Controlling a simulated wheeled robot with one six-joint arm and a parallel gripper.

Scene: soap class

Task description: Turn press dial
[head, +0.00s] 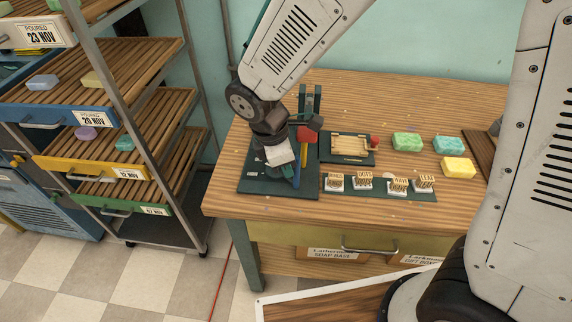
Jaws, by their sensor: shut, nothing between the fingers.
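The press stands at the left end of the wooden bench, with a dark green base plate (252,186) and dark uprights (310,97). A red part (306,134) shows beside my wrist; I cannot tell whether it is the dial or a handle. My gripper (288,169) is shut and empty, pointing down over the base plate in front of the press. My wrist and gripper hide much of the press. No dial markings can be read, and I cannot tell whether the fingers touch anything.
A wooden mould in a dark tray (348,148) and a row of small stamps (363,181) sit right of the press. Green (407,141), teal (447,144) and yellow (458,167) soaps lie further right. A soap rack (120,130) stands left of the bench (228,203).

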